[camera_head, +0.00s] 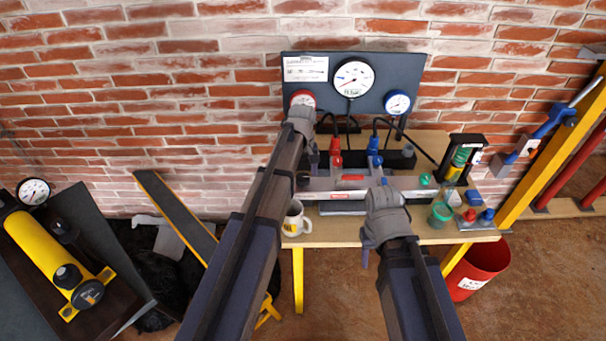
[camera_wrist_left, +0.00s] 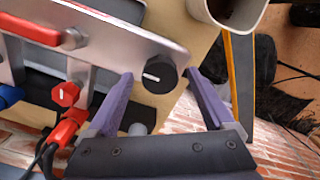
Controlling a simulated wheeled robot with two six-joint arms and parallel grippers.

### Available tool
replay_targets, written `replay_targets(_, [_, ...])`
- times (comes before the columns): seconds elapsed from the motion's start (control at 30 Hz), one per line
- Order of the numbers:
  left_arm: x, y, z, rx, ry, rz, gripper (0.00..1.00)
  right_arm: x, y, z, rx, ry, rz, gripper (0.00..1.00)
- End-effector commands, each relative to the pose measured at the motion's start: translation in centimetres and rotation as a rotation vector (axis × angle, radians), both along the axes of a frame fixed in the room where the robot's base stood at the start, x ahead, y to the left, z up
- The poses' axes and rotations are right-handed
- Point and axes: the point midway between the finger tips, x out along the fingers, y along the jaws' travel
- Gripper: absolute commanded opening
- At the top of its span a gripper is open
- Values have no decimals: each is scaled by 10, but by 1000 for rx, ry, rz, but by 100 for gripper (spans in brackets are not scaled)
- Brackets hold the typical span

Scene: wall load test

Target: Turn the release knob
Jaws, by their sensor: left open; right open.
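A black round knob (camera_wrist_left: 160,75) with a white line sits at the end of the metal panel (camera_wrist_left: 112,30) in the left wrist view. My left gripper (camera_wrist_left: 160,77) is open, with its purple fingers on either side of the knob and a visible gap at each side. In the head view my left arm hides much of the panel's left end, and the left fingertips are not clear. My right gripper (camera_head: 384,201) is in front of the panel's right part; its fingers are hard to make out.
A white mug (camera_head: 296,221) stands on the bench near my left arm. A gauge board (camera_head: 320,92) is behind the panel. Green and blue items and a bottle rack (camera_head: 459,158) crowd the bench's right side. A red bucket (camera_head: 480,268) stands on the floor.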

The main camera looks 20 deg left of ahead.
Motion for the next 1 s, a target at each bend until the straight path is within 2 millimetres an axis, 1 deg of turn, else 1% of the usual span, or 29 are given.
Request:
replay_targets(0.03, [0, 0, 6, 0, 0, 0, 86, 0, 0, 6, 0, 0, 0, 50])
replay_targets(0.17, [0, 0, 20, 0, 0, 0, 86, 0, 0, 20, 0, 0, 0, 50])
replay_targets(0.5, [-1, 1, 65, 0, 0, 0, 86, 0, 0, 65, 0, 0, 0, 50])
replay_targets(0.6, [-1, 1, 72, 0, 0, 0, 86, 0, 0, 72, 0, 0, 0, 50])
replay_targets(0.7, [-1, 1, 75, 0, 0, 1, 86, 0, 0, 75, 0, 0, 0, 50])
replay_targets(1.0, [-1, 1, 74, 0, 0, 1, 86, 0, 0, 74, 0, 0, 0, 50])
